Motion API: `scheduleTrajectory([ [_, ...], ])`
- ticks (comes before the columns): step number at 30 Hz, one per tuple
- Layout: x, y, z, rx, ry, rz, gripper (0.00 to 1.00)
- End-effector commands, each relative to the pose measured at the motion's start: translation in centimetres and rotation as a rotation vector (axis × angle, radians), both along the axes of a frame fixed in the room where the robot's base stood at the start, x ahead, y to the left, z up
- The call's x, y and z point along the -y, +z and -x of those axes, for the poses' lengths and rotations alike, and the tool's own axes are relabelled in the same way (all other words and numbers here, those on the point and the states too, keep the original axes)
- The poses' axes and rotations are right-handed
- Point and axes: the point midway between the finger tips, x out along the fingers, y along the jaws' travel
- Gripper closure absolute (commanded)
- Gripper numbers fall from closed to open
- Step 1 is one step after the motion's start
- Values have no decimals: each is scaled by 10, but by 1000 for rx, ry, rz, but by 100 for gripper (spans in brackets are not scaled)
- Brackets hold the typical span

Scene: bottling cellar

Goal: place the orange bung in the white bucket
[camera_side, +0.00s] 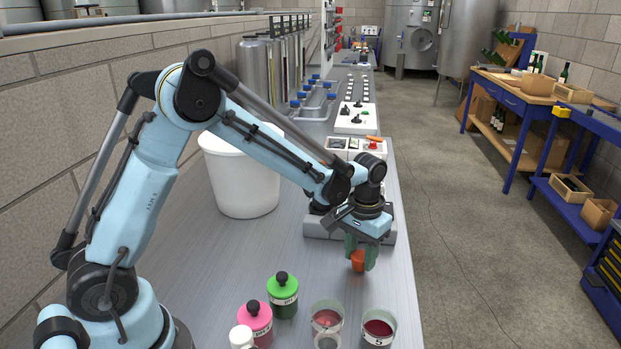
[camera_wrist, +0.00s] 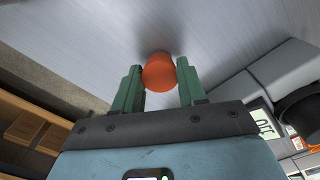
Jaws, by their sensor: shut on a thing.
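The orange bung (camera_side: 358,261) is between the green fingers of my gripper (camera_side: 361,252), at the right part of the grey bench. My gripper is shut on it. In the wrist view the bung (camera_wrist: 159,72) shows between the fingertips of my gripper (camera_wrist: 160,80), with the bench surface beyond it. I cannot tell whether the bung touches the bench. The white bucket (camera_side: 243,182) stands upright on the bench to the left of my gripper, behind my arm. My arm crosses in front of its rim, and its inside is hidden.
A green-capped bottle (camera_side: 284,300), a pink bottle (camera_side: 257,325) and two cups (camera_side: 326,322) (camera_side: 378,329) stand at the bench's front. A grey block (camera_side: 318,227) lies behind my gripper. The bench between bucket and bottles is clear. The bench's right edge is close to my gripper.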

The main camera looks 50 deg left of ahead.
Motion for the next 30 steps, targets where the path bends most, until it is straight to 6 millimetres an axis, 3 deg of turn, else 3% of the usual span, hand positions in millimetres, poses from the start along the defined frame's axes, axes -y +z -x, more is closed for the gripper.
scheduleTrajectory([
  [7, 0, 37, 1, -1, 0, 0, 93],
  [18, 69, 83, 46, -1, -5, 0, 93],
  [24, 90, 98, 60, -1, -2, 0, 93],
  [30, 97, 117, 65, 0, 0, 0, 93],
])
